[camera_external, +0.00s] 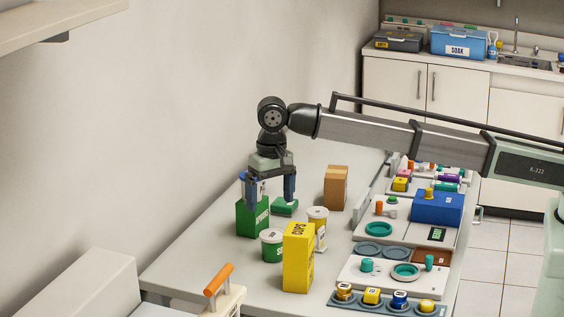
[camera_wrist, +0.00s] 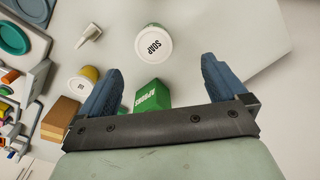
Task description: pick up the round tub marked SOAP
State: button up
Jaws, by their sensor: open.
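The round tub marked SOAP (camera_wrist: 153,45) has a white lid and a green body, and stands upright ahead of my fingers in the wrist view. In the external view the tub (camera_external: 271,250) stands on the table between the green box and the yellow box, with its right edge close behind the yellow box. My gripper (camera_external: 267,200) points down above the table, behind and higher than the tub, and is apart from it. In the wrist view my gripper (camera_wrist: 161,70) is open, with nothing between its fingertips.
The green APRONS box (camera_external: 252,216) is close under my gripper. A yellow CUPS box (camera_external: 298,260), a yellow tub with a white lid (camera_external: 318,215) and a brown box (camera_external: 336,188) stand nearby. Trays with small items line the right side. The table left of the tub is clear.

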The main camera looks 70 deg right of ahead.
aim_at(273, 234)
jog(key=f+m, duration=0.1)
jog(key=f, duration=0.2)
jog(key=f+m, duration=0.3)
jog(key=f, duration=0.2)
jog(key=shift+s+d+f+m, duration=0.2)
jog(key=shift+s+f+m, duration=0.1)
jog(key=shift+m, duration=0.1)
jog(key=shift+w+d+f, duration=0.15)
jog(key=shift+d+f, duration=0.05)
jog(key=shift+f, duration=1.1)
jog(key=shift+w+d+f, duration=0.1)
jog(key=shift+d+f, duration=0.1)
jog(key=shift+f, duration=1.1)
jog(key=c, duration=1.2)
